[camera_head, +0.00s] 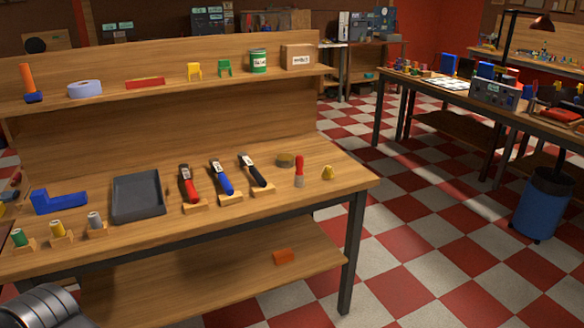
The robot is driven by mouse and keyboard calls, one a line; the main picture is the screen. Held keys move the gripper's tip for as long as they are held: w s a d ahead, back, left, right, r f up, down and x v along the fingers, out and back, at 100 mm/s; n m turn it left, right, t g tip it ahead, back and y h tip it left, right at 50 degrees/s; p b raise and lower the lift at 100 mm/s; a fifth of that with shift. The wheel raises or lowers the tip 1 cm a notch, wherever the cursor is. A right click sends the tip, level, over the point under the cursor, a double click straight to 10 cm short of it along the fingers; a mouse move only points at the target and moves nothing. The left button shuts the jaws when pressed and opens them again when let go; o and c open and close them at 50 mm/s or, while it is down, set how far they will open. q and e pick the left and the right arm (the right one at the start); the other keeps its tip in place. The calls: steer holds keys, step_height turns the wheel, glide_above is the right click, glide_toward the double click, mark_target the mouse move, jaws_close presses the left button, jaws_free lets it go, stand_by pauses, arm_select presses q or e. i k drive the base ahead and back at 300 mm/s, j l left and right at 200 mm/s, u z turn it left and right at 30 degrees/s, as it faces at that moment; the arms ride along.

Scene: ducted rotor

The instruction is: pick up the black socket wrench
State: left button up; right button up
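The black-handled tool (256,176), which looks like the black socket wrench, lies tilted on a small wooden block (258,188) on the workbench (325,180). It is the rightmost of three similar tools. A blue-handled one (224,182) is just left of it, and a red-handled one (188,187) is further left. Each rests on its own wooden block. Nothing is touching the black tool from above. Neither of my grippers shows. Only a grey rounded part of my arm shows at the bottom left corner.
A dark grey tray (138,216) and a blue part (60,203) lie left of the tools. A shelf (220,82) runs above. The bench's right front is clear.

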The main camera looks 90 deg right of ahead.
mark_target(243, 158)
steer(key=z, duration=2.65)
steer(key=i+l+u, duration=0.1)
steer(key=u, duration=0.75)
steer(key=i+l+u, duration=0.15)
steer(key=l+u, duration=0.2)
steer(key=i+l+u, duration=0.1)
steer(key=l+u, duration=0.2)
steer(key=l, duration=0.3)
steer(key=l+u, duration=0.35)
steer(key=l, duration=0.9)
steer(key=i, duration=0.05)
